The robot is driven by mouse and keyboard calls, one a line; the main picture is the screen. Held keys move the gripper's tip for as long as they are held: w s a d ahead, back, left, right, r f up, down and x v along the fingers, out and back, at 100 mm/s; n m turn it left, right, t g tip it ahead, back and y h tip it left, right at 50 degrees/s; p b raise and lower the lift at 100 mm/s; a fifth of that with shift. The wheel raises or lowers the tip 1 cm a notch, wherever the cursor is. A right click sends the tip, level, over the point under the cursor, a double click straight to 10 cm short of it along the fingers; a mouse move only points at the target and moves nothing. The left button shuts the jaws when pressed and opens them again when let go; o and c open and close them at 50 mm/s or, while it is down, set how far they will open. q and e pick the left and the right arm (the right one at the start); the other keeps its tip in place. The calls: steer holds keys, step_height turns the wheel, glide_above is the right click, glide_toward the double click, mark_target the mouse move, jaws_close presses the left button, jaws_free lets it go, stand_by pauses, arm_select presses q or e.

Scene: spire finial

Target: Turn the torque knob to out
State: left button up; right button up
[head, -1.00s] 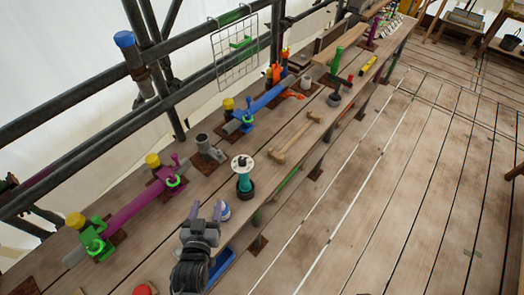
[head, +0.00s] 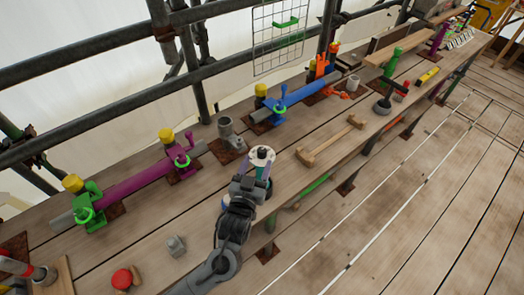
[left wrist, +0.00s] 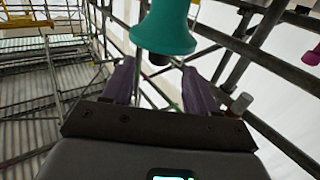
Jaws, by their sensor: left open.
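A teal tool with a round white dial top (head: 262,155) stands on the bench in the middle of the head view; its lower part is hidden by my gripper. Which part of it is the torque knob I cannot tell. My left gripper (head: 254,177) is right beside the tool, just below its white top in the picture. In the left wrist view the flared teal body (left wrist: 165,28) shows ahead, between and beyond the open purple fingers (left wrist: 160,68). I see no clear contact. My right gripper is not in view.
Magenta (head: 138,185) and blue (head: 308,92) tubes lie in clamps behind. A grey socket (head: 230,132) stands behind the tool, a wooden handle (head: 330,142) lies to its right. Scaffold pipes (head: 90,65) line the back.

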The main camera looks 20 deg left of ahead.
mark_target(260, 155)
arm_select(q)
steer(key=shift+w+a, duration=0.15)
steer(key=shift+w, duration=1.4)
steer(key=shift+w+a, duration=0.15)
steer(key=shift+w, duration=1.35)
steer(key=c, duration=0.9)
